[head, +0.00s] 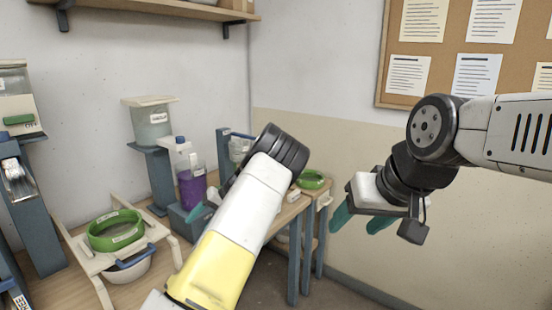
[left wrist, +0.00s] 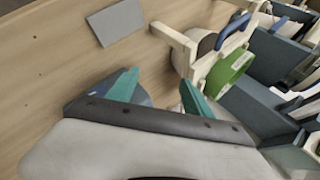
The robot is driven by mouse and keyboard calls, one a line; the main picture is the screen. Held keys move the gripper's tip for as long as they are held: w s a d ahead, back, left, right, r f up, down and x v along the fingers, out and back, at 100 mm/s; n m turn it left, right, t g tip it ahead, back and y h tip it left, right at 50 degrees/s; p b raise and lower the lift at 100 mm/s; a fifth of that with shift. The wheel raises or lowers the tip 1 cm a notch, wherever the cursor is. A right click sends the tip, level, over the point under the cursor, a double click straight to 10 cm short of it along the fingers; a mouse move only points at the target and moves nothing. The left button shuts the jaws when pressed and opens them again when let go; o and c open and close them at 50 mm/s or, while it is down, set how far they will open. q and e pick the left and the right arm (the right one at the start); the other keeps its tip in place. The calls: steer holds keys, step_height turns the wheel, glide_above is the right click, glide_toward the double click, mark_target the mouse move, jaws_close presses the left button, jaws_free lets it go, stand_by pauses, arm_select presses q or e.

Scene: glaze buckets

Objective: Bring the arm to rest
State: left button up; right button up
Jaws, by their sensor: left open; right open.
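My left gripper (head: 203,211) is mostly hidden behind my own white and yellow forearm in the head view; a teal finger shows beside the purple container (head: 192,187). In the left wrist view its two teal fingers (left wrist: 158,92) are spread apart, with nothing held between them, above the wooden tabletop (left wrist: 55,75). A blue-grey round thing is partly hidden behind the left finger there. My right gripper (head: 358,219) hangs at the right in the head view, teal fingers pointing down and left, apart and empty, clear of the furniture.
A green ring (head: 116,231) sits on a white stand over a white bowl (head: 128,270). A bucket (head: 152,124) stands on a blue-grey stand. Another green ring (head: 311,179) lies behind my left forearm. A grey plate (left wrist: 117,21) lies on the tabletop. Wall space around my right gripper is free.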

arm_select(q)
steer(key=s+d+r+m+t+h, duration=0.1)
steer(key=s+d+r+t+h, duration=0.3)
steer(key=s+r, duration=0.65)
steer(key=s+d+r+m+h, duration=0.1)
steer(key=s+d+r+h, duration=0.2)
steer(key=s+r+h, duration=0.5)
steer(key=s+d+r+m+t, duration=0.1)
steer(key=s+d+r, duration=0.1)
steer(key=s, duration=0.6)
steer(key=s+d+r+m+t, duration=0.2)
steer(key=s+r, duration=0.1)
steer(key=s, duration=0.5)
steer(key=shift+s+r+y, duration=0.2)
steer(key=shift+s+y, duration=0.1)
steer(key=shift+y, duration=0.1)
